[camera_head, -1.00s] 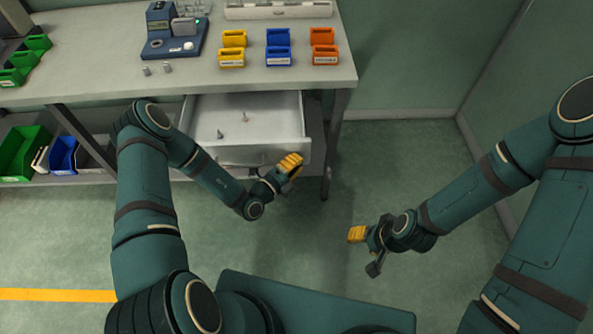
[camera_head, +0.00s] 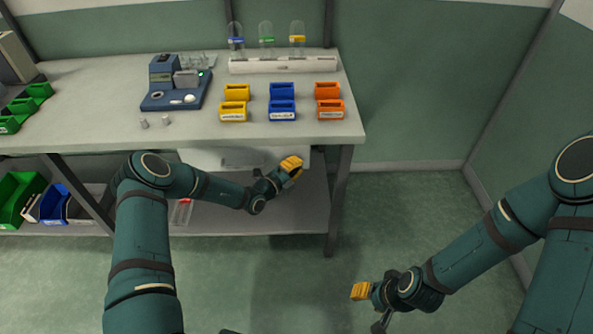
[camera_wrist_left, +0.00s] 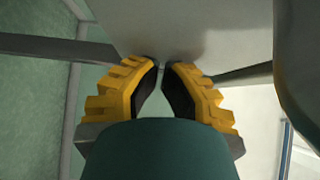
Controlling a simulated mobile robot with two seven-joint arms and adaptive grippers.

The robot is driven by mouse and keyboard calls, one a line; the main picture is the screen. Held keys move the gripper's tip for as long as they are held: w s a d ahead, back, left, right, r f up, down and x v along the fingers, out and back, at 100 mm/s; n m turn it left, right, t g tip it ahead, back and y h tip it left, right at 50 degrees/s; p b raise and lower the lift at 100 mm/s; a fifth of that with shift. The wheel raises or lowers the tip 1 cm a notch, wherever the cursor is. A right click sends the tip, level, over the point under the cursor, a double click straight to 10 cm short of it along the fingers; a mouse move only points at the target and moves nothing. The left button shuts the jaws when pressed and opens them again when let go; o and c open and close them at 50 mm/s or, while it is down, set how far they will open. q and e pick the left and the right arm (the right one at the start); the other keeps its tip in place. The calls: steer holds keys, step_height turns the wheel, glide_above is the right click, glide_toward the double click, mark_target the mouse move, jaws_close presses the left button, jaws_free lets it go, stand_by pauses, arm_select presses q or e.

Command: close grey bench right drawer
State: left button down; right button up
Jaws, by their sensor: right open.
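The grey bench (camera_head: 335,128) stands ahead, with its right drawer (camera_head: 215,158) under the right part of the top. The drawer's pale front lies in shadow under the bench edge and its inside does not show. It looks shut or nearly so; a small gap cannot be told. My left gripper (camera_head: 292,164) is at the right end of the drawer front, its yellow fingers together and empty. In the left wrist view its fingertips (camera_wrist_left: 162,64) nearly meet in front of a pale surface; contact cannot be told. My right gripper (camera_head: 368,304) is open and empty, low over the floor.
On the bench top stand yellow (camera_head: 234,108), blue (camera_head: 283,108) and orange bins (camera_head: 330,108), a blue device (camera_head: 176,85) and a white rack (camera_head: 283,64). A lower shelf (camera_head: 270,219) holds green and blue bins at left. The floor right of the bench is clear.

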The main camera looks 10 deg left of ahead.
arm_select(q)
steer(key=shift+w+a+r, duration=0.1)
steer(key=shift+w+a, duration=0.05)
steer(key=shift+w, duration=0.3)
arm_select(e)
steer(key=shift+w+a, duration=0.1)
steer(key=shift+w, duration=0.25)
steer(key=shift+r, duration=0.1)
